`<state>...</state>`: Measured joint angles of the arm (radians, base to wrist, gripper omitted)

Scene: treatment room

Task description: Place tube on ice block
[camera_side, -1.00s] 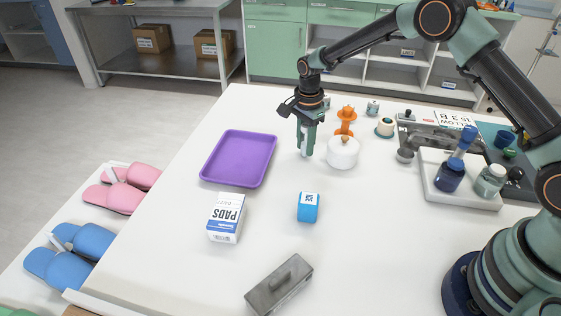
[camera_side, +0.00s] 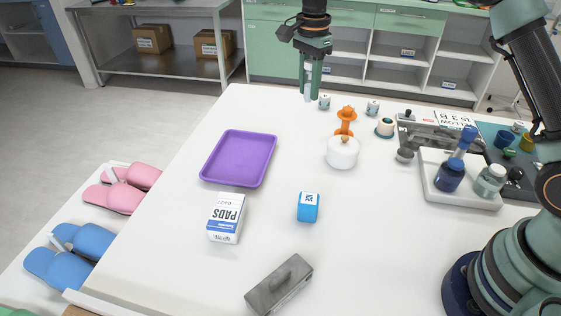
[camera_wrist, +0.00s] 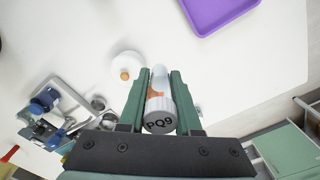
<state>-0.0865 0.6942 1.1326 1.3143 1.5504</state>
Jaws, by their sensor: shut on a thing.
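My gripper (camera_side: 310,92) is raised above the back edge of the white table, pointing down. The tube's lower end (camera_side: 307,94) shows between the fingers in the side view, clear of the table. A small blue block (camera_side: 308,213) with a white label on top sits mid-table, nearer the camera than the gripper. It may be the ice block, but I cannot tell for sure.
A white knobbed jar (camera_side: 342,154) and an orange stand (camera_side: 346,121) are near the gripper. A purple tray (camera_side: 238,158), a PADS box (camera_side: 226,217) and a grey handled block (camera_side: 279,286) lie around the blue block. A white tray (camera_side: 457,199) with bottles is at right.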

